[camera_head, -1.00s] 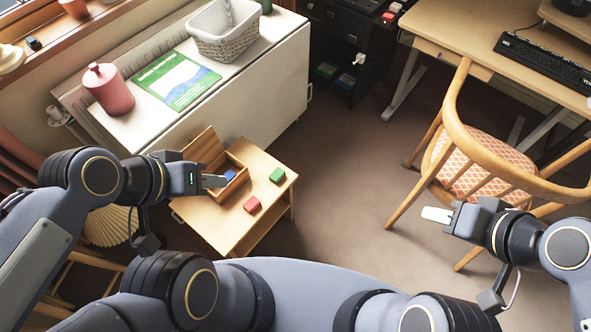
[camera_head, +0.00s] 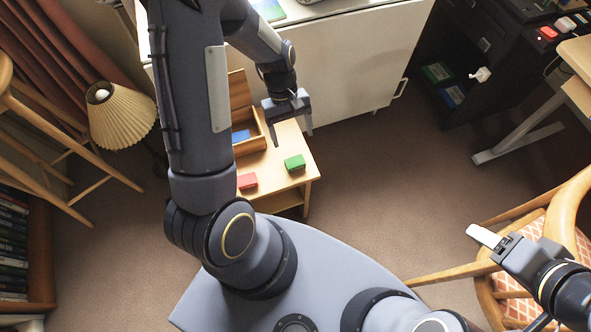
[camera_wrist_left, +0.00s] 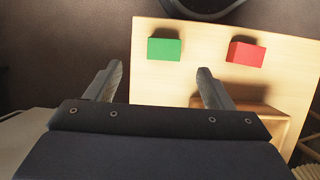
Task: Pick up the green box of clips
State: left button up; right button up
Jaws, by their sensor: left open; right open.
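The green box of clips (camera_head: 294,163) lies on the small wooden table (camera_head: 286,186), near its right edge. In the left wrist view the green box (camera_wrist_left: 164,49) lies beyond my open fingers, slightly right of the left finger's line. My left gripper (camera_head: 292,140) is open and empty above the table, behind and a little left of the green box in the head view. It also shows in the left wrist view (camera_wrist_left: 160,88), fingers apart. My right gripper (camera_head: 484,236) is open and empty at the right, over the chair area.
A red box (camera_head: 247,182) lies left of the green one. An open wooden case (camera_head: 251,140) with a blue box (camera_head: 240,136) stands on the table. A white cabinet (camera_head: 350,70) stands behind; a wooden chair (camera_head: 566,225) is at the right. Floor between is clear.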

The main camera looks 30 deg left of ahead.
aim_at(295, 161)
pick_arm(q)
jog(key=b+x, duration=0.1)
jog(key=x, duration=0.5)
jog(key=a+b+x, duration=0.1)
jog(key=x, duration=0.2)
jog(key=shift+f+b, duration=0.3)
jog(key=shift+f, duration=0.25)
jog(key=shift+c, duration=0.2)
jog(key=c, duration=1)
jog(key=shift+r, duration=0.1)
